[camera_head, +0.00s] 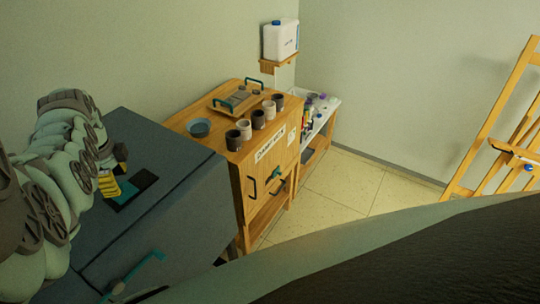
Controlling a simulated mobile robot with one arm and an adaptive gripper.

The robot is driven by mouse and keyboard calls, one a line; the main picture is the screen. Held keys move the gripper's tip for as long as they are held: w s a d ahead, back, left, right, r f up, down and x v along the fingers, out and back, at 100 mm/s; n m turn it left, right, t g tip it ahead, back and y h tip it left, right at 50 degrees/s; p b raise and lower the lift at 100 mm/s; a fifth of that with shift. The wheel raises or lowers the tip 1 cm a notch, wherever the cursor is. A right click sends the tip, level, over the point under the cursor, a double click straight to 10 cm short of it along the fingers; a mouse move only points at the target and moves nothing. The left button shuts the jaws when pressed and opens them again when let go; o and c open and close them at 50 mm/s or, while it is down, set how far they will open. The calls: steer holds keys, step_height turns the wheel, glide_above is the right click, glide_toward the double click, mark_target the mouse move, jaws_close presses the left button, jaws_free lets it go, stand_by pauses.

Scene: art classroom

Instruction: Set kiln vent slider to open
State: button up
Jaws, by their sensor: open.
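The kiln (170,165) is the large blue-grey box at the left, with a teal handle (138,272) low on its near side. On its top is a black vent panel (147,181), with a small teal patch (127,189) beside it that may be the slider. My gripper (110,187), dark with yellow parts, is at the panel's left edge, low over the kiln top. It is open. My arm comes in from the left and hides part of the kiln top. I cannot tell whether the gripper touches the slider, or the slider's exact position.
Behind the kiln stands a wooden cabinet (262,205) with several cups, a blue bowl (199,127) and a tray (237,100) on top. A white jug (281,40) sits on a wall shelf. A wooden easel (500,115) stands at the right. The floor between is clear.

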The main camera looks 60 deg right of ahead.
steer(key=shift+s+f, duration=0.1)
steer(key=shift+f, duration=0.5)
steer(key=shift+o, duration=0.4)
jaws_close()
